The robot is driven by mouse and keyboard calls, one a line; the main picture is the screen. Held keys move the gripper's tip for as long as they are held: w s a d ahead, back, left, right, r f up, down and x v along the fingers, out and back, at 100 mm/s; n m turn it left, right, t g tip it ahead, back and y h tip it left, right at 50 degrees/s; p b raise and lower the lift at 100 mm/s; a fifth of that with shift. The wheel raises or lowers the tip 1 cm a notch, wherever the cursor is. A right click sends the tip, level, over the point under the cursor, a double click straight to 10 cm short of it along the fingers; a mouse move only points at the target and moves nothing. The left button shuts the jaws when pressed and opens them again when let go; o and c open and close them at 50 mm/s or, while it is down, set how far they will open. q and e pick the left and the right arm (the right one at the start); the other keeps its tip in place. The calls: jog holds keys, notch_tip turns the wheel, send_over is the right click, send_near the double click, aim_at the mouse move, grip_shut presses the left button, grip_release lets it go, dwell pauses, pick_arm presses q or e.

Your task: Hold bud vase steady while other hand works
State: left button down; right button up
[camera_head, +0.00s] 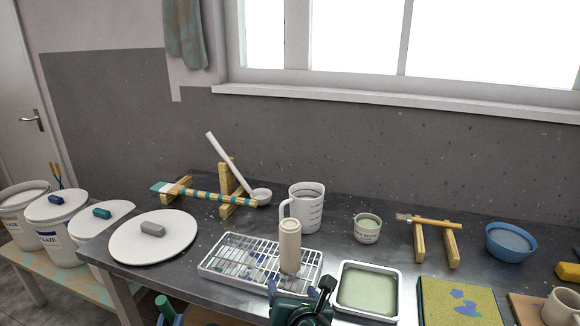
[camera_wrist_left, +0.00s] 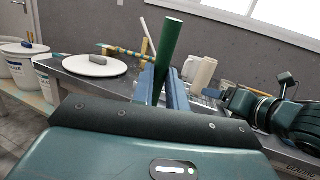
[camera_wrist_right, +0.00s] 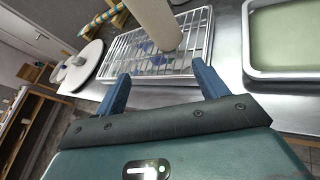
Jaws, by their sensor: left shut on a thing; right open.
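The beige bud vase (camera_head: 290,245) stands upright on the white wire rack (camera_head: 210,268). It also shows in the right wrist view (camera_wrist_right: 152,22), with its top cut off. My right gripper (camera_head: 292,288) is open and empty in front of the rack. In the right wrist view its fingers (camera_wrist_right: 161,72) point toward the vase, apart from it. My left gripper (camera_wrist_left: 160,76) is shut on a dark green cylinder (camera_wrist_left: 169,42), well left of the vase and off the table's front edge. The cylinder's top also shows low in the head view (camera_head: 164,304).
A tray of pale green glaze (camera_head: 368,288) sits right of the rack. A white jug (camera_head: 308,207) and a small cup (camera_head: 367,228) stand behind. A white lid (camera_head: 153,238) lies left; a brush and a ladle rest on wooden stands. Buckets (camera_head: 58,215) stand far left.

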aim_at(291, 261)
jog(key=w+n, duration=0.1)
jog(key=w, duration=0.3)
jog(key=w+f+h, duration=0.1)
jog(key=w, duration=0.4)
jog(key=w+f+n, duration=0.1)
jog(key=w, duration=0.3)
jog(key=shift+w+a+f+n, duration=0.1)
jog(key=shift+w+a+n, duration=0.1)
jog(key=shift+a+n, duration=0.1)
jog(key=shift+c, duration=0.4)
jog(key=shift+h, duration=0.3)
grip_shut()
dwell(1.1)
